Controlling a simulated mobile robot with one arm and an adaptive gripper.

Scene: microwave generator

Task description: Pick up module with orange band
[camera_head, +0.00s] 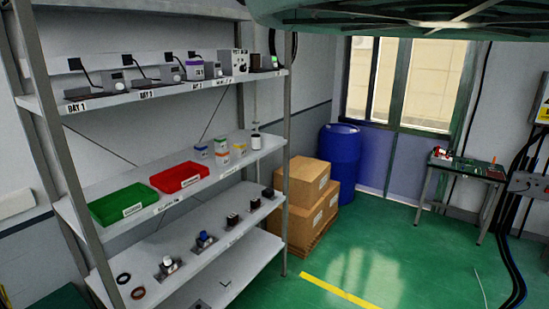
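I cannot pick out a module with an orange band for certain. Several small pale containers (222,152) with coloured lids or bands stand on the middle shelf; some bands look yellow or orange, but they are too small to read. Several grey modules stand on the top shelf, one with a purple band (194,71). Small dark and blue-topped parts (205,239) sit on the lower shelf. My gripper is not in view.
A green bin (124,206) and a red bin (180,177) lie on the middle shelf. Cardboard boxes (304,190) and a blue barrel (338,165) stand right of the rack. A small workbench (467,171) stands far right. The green floor (390,250) between is largely clear.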

